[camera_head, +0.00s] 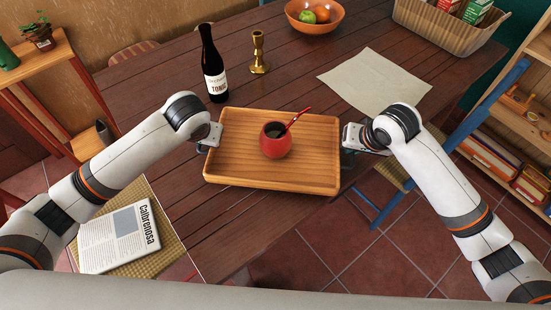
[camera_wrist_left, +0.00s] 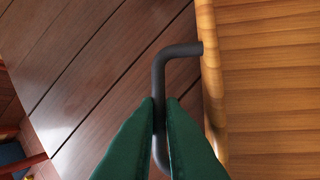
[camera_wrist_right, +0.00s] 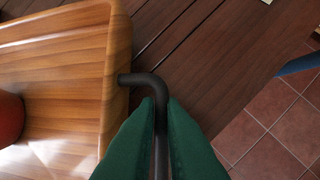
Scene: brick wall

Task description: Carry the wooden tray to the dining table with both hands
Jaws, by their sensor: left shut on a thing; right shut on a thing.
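The wooden tray (camera_head: 240,172) is at the near edge of the dark dining table (camera_head: 150,75), over or on its top; I cannot tell whether it touches. A red cup (camera_head: 276,143) with a red straw or spoon stands on the tray. My left gripper (camera_head: 212,136) is at the tray's left side, its green fingers shut on a dark bar handle (camera_wrist_left: 160,75) in the left wrist view. My right gripper (camera_head: 350,137) is at the right side, its fingers shut on the other dark handle (camera_wrist_right: 158,90) in the right wrist view.
A dark bottle (camera_head: 213,65), a brass candlestick (camera_head: 258,53), a paper sheet (camera_head: 375,82), a fruit bowl (camera_head: 315,22) and a basket (camera_head: 440,27) stand farther back on the table. A blue chair (camera_head: 488,102) is at right. A newspaper (camera_head: 118,238) lies on a seat at left.

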